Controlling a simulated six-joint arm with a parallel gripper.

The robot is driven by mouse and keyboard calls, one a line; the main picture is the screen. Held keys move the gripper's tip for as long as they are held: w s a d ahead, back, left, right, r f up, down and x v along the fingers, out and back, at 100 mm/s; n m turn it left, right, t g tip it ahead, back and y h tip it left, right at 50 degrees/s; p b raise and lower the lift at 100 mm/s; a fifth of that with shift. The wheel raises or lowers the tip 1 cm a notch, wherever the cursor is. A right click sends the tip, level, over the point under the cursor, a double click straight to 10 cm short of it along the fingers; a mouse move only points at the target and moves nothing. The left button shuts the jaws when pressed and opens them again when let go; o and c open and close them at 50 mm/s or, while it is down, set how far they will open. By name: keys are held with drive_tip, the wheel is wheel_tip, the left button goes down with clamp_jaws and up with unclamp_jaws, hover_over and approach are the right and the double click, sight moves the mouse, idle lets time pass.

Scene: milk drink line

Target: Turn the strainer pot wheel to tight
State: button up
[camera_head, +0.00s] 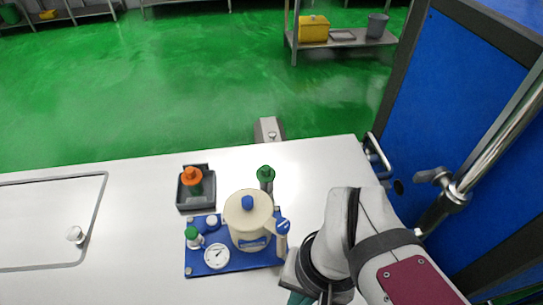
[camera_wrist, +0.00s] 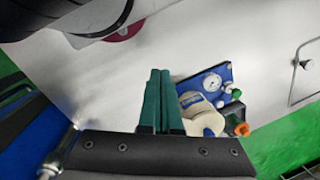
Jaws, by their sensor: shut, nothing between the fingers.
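The cream strainer pot (camera_head: 247,220) stands on a blue board (camera_head: 199,268), with a blue knob on its lid. A blue wheel (camera_head: 283,227) with a pale mark sits at the pot's right side; its exact setting is too small to read. The pot also shows in the wrist view (camera_wrist: 196,104), partly hidden by my fingers. My gripper's green fingers (camera_wrist: 160,73) are shut and empty. In the head view they show only partly at the bottom edge, right of the board and apart from the pot.
A round white gauge (camera_head: 216,256), a green-topped piece (camera_head: 193,238) and a small white-and-blue knob (camera_head: 212,221) share the board. Behind stand a grey tray (camera_head: 181,196) with an orange-topped item (camera_head: 192,176) and a green-topped post (camera_head: 265,173).

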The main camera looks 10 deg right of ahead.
sight(283, 224)
drive_tip(key=shift+o, duration=1.1)
drive_tip(key=shift+w+r+n, duration=0.2)
drive_tip(key=shift+w+n, duration=0.05)
drive_tip(key=shift+n, duration=0.05)
drive_tip(key=o, duration=0.7)
drive_tip(key=w+r+n, duration=0.2)
drive_tip(key=w+n, duration=0.1)
drive_tip(key=n, duration=0.1)
drive_tip(key=w+r+n, duration=0.2)
drive_tip(key=w+n, duration=0.1)
drive_tip(key=n, duration=0.1)
drive_tip(key=w+d+r+n+h, duration=0.1)
drive_tip(key=w+r+n, duration=0.1)
drive_tip(key=w+n, duration=0.1)
drive_tip(key=shift+w+r+n, duration=0.1)
drive_tip(key=shift+w+n, duration=0.3)
drive_tip(key=shift+w, duration=0.15)
drive_tip(key=shift+o, duration=0.7)
drive_tip(key=w+r+n, duration=0.2)
drive_tip(key=w+n, duration=0.4)
drive_tip(key=n, duration=0.1)
drive_tip(key=shift+w+r+n+h, duration=0.15)
drive_tip(key=shift+r+n+h, duration=0.15)
drive_tip(key=shift+n+h, duration=0.1)
wheel_tip(283, 224, down, 16)
drive_tip(key=shift+w+r, duration=0.1)
drive_tip(key=shift+r, duration=0.1)
clamp_jaws()
